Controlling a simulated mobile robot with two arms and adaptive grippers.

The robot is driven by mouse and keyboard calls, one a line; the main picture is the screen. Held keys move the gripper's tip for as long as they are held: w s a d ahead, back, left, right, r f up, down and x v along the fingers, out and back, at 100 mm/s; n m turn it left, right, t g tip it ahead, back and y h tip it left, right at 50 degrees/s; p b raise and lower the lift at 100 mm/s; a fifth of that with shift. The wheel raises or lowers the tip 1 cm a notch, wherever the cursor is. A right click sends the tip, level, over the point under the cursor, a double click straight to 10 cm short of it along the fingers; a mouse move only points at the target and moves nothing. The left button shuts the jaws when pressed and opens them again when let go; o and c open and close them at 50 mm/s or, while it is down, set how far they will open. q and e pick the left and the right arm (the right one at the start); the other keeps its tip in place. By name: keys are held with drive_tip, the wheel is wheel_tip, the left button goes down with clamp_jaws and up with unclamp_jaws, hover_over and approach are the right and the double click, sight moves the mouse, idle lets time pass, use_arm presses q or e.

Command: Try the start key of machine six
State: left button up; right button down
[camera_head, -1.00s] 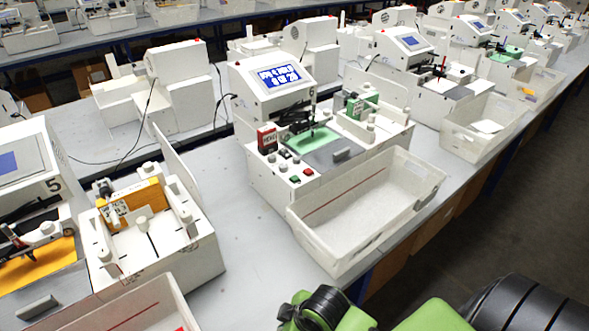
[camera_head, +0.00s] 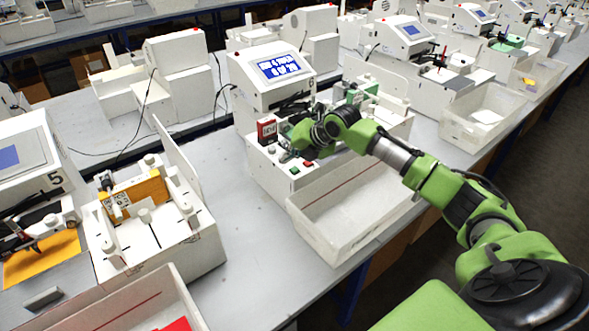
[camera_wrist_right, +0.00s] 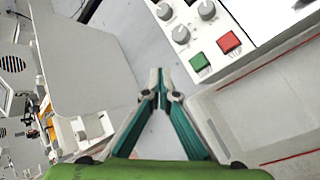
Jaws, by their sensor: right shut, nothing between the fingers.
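Machine six (camera_head: 262,95) is the white plotter with a lit blue-and-white screen (camera_head: 283,67) in the middle of the head view. Its front panel has a green key (camera_head: 294,170) and a red key (camera_head: 308,163). The right wrist view also shows the green key (camera_wrist_right: 200,61), the red key (camera_wrist_right: 229,42) and grey knobs. My right gripper (camera_wrist_right: 158,80) is shut and empty. In the wrist view its fingertips appear to the left of the green key and apart from it. In the head view my right arm hides part of the panel and the plotting bed. My left gripper is out of view.
A white bin (camera_head: 335,225) stands against the front of machine six, below my right arm. Machine five (camera_head: 25,160) and a white fixture with a yellow block (camera_head: 135,195) are at left. Bare grey bench (camera_head: 240,250) lies between.

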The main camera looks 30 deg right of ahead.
drive_tip(key=w+d+r+n, duration=0.1)
drive_tip(key=d+r, duration=0.3)
drive_tip(key=shift+w+d+t, duration=0.15)
drive_tip(key=shift+w+t, duration=0.25)
drive_tip(key=b, duration=0.6)
hover_over(296, 170)
wheel_tip(296, 170, down, 8)
drive_tip(key=shift+r, duration=0.1)
drive_tip(key=shift+f+b, duration=0.4)
drive_tip(key=shift+f, duration=0.1)
idle(0.6)
drive_tip(key=shift+f, duration=0.45)
